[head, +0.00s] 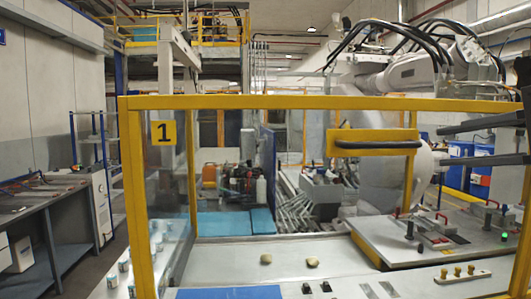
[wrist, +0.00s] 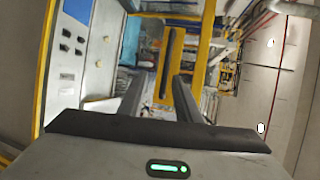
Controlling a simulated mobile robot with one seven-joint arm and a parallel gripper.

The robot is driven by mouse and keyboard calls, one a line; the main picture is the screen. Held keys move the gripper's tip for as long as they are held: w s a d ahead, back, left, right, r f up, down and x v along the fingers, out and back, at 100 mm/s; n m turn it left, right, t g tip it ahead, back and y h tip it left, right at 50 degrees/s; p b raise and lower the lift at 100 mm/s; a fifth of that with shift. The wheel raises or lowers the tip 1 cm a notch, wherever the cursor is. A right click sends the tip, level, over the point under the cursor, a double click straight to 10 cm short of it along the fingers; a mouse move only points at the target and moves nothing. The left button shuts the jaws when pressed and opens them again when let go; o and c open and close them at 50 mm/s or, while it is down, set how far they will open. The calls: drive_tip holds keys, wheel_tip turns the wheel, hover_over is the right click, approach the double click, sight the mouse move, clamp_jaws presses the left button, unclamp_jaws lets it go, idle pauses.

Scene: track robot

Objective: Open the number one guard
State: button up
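The number one guard (head: 300,102) is a yellow frame with clear panels, standing upright across the front of the work area. A yellow sign with a black 1 (head: 164,133) is at its upper left. Its black bar handle (head: 375,145) lies level on a yellow plate below the top rail. My gripper (head: 438,146) is open and empty, just right of the handle, with its dark fingers pointing left. In the wrist view the handle (wrist: 166,70) shows between the lines of the two fingers (wrist: 158,80), apparently beyond the tips. No contact is visible.
Behind the guard is a grey work table (head: 300,255) with two small pale pieces. A grey bench (head: 45,205) stands at left. A large robot arm (head: 405,75) is behind.

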sight(389, 145)
drive_tip(key=shift+t, duration=0.4)
drive_tip(key=x, duration=0.9)
drive_tip(key=r+x, duration=0.1)
drive_tip(key=x, duration=0.4)
drive_tip(key=shift+w+a+f, duration=0.1)
drive_tip(key=shift+w+a, duration=0.05)
drive_tip(key=shift+w, duration=0.1)
drive_tip(key=shift+c, duration=0.4)
clamp_jaws()
